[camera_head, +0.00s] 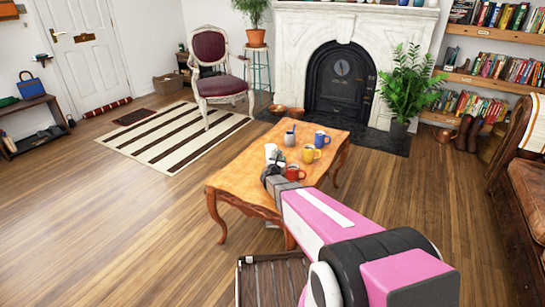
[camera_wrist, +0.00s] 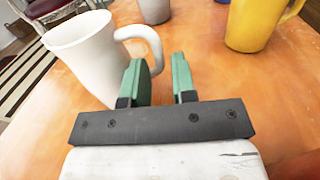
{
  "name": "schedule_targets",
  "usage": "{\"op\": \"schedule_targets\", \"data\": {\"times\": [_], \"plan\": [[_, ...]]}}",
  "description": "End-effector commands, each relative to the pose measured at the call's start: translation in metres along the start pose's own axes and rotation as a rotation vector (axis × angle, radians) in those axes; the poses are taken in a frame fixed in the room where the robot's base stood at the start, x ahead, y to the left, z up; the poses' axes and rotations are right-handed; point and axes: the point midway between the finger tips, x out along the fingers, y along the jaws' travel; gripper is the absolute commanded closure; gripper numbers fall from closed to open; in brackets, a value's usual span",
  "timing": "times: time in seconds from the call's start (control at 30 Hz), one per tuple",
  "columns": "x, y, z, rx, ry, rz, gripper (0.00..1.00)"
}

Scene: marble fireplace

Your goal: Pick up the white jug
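The white jug (camera_head: 270,150) stands upright on the wooden table (camera_head: 237,183), near its left edge. In the wrist view the white jug (camera_wrist: 88,58) fills the upper left, with its looped handle on its right side. My gripper (camera_wrist: 158,62) is open, with two green fingers apart and nothing held between them. The left finger overlaps the lower part of the handle in the picture. The handle's right edge shows in the gap between the fingers; I cannot tell whether they touch. In the head view my gripper (camera_head: 272,171) is just in front of the jug, partly hiding its base.
A grey mug (camera_head: 289,138), a blue mug (camera_head: 321,139), a yellow mug (camera_head: 311,154) and a red mug (camera_head: 294,172) stand close to the right. The yellow mug (camera_wrist: 250,25) is also in the wrist view. Free floor lies left of the table.

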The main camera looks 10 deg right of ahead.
Motion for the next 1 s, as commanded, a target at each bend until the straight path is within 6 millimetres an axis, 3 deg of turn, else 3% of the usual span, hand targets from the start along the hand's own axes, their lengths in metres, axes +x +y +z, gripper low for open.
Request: {"op": "schedule_targets", "data": {"times": [0.1,0.2,0.43,0.5,0.53,1.0], "plan": [[0.021,0.002,-0.001,0.001,-0.001,0.000,0.75],[0.029,0.001,0.000,0.001,0.000,0.000,0.75],[0.029,0.000,0.000,0.001,0.000,0.001,0.75],[0.029,0.000,0.000,0.001,0.000,0.001,0.98],[0.029,0.000,0.000,0.001,0.000,0.001,1.00],[0.028,0.000,0.007,0.002,-0.001,0.000,1.00]]}}
